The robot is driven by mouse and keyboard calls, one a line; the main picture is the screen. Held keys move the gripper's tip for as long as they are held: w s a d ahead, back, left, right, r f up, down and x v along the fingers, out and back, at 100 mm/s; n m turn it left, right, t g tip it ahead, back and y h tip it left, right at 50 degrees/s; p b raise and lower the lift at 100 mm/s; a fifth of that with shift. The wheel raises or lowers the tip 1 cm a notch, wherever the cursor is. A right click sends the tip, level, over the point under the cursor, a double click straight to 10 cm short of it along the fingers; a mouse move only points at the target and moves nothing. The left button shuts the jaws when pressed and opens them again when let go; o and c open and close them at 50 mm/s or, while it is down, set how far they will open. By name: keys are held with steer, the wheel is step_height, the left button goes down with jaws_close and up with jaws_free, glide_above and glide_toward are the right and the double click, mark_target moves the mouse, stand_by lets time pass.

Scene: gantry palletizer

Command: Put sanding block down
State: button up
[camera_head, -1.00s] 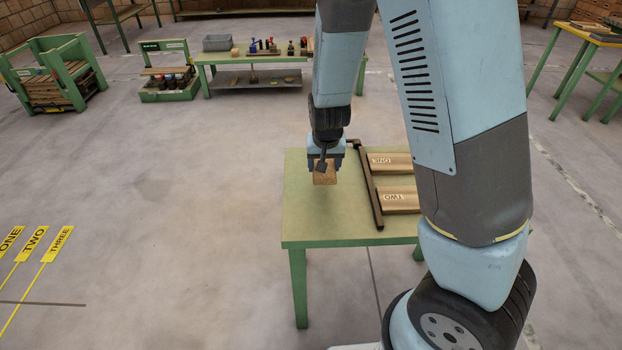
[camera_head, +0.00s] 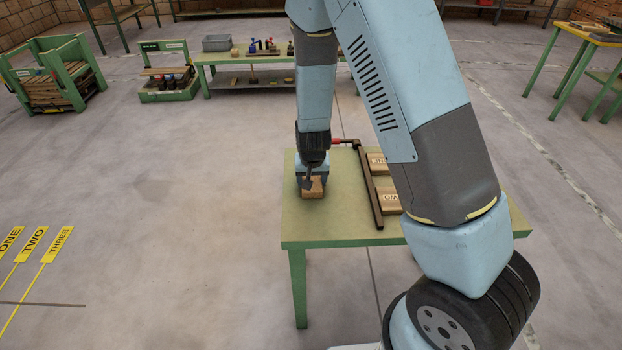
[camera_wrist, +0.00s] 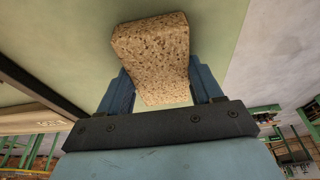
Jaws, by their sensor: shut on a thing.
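The sanding block (camera_head: 312,188) is a small tan, speckled block. My gripper (camera_head: 312,178) is shut on it, over the left part of the green table (camera_head: 330,227). In the wrist view the sanding block (camera_wrist: 152,50) sits between the two blue fingers (camera_wrist: 160,90), with the green tabletop behind it. In the head view the block is at or very close to the tabletop; I cannot tell whether it touches.
A dark bar clamp (camera_head: 369,190) with a red handle lies right of the block. Beyond it are wooden boards (camera_head: 379,163) with lettering, partly hidden by my arm. The tabletop in front of the block is clear. Another green bench (camera_head: 225,58) stands behind.

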steer(key=o, duration=1.1)
steer(key=s+d+r+y, duration=0.1)
steer(key=s+d+r, duration=0.2)
steer(key=r, duration=0.8)
steer(key=s+d+r+y, duration=0.1)
steer(key=s+d+r, duration=0.2)
steer(key=r, duration=0.9)
steer(key=shift+s+d+r+t+h, duration=0.3)
steer(key=shift+s+d+r+t, duration=0.15)
steer(key=shift+s+d+r, duration=2.1)
steer(key=shift+s+d+r+t+h, duration=0.35)
steer(key=shift+s+d+r, duration=1.2)
steer(key=shift+s+r, duration=1.9)
steer(key=shift+s+d+r+t+h, duration=0.25)
steer(key=shift+s+d+r+t, duration=0.25)
steer(key=shift+s+d+r, duration=2.4)
